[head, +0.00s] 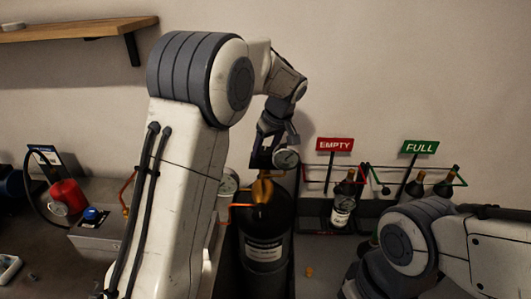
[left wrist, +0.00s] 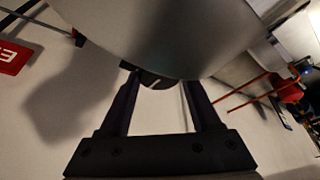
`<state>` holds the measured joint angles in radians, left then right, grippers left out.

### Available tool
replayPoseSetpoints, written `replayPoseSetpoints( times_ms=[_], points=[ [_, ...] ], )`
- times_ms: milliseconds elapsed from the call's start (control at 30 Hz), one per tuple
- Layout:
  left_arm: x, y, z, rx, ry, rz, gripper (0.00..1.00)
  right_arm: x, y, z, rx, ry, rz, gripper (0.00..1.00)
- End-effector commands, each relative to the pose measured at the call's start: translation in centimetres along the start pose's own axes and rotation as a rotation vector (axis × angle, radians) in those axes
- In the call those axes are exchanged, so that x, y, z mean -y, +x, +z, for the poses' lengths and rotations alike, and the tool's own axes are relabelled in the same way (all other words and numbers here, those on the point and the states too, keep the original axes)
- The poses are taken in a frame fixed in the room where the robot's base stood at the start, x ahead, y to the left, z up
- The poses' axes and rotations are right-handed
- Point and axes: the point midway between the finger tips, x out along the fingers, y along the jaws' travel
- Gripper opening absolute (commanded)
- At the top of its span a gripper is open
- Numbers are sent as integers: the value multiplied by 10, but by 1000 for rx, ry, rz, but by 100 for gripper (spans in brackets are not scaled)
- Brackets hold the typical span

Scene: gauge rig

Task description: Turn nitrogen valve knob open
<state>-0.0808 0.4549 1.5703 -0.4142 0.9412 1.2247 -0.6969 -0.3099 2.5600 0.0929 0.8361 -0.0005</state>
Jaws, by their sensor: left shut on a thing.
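The nitrogen valve knob (left wrist: 157,82) is dark and round with a pale line, and sits between the fingers of my left gripper (left wrist: 161,88) in the left wrist view. The gripper is shut on it. In the head view my left gripper (head: 266,154) is above a black gas cylinder (head: 264,232) with a white label and a brass-coloured top (head: 262,188). The knob itself is hard to make out there. A round gauge (head: 286,158) shows beside the gripper. My right arm is at the lower right; its gripper is not visible.
Another gauge (head: 228,181) and copper piping are left of the cylinder, partly behind my left arm. Bottles (head: 343,205) stand in a rack to the right, under EMPTY (head: 335,145) and FULL (head: 419,147) signs. A red container (head: 68,196) is at far left.

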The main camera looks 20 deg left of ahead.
Motion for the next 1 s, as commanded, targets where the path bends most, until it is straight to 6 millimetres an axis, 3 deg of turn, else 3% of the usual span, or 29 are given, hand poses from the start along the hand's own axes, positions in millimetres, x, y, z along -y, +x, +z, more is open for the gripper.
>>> replayPoseSetpoints(
  times_ms=[333,867,900,967,1000],
  points=[
    [-1,0,1,3,-123,-51,9,0,5,0,0,0,0,50],
    [-1,0,1,4,-144,-58,9,0,5,0,0,0,0,50],
    [-1,0,1,4,-144,-58,76,0,5,0,0,0,0,50],
    [-1,0,1,3,-144,-58,94,0,5,0,0,0,0,50],
    [-1,0,1,3,-143,-58,94,0,5,0,0,0,0,50]
  ],
)
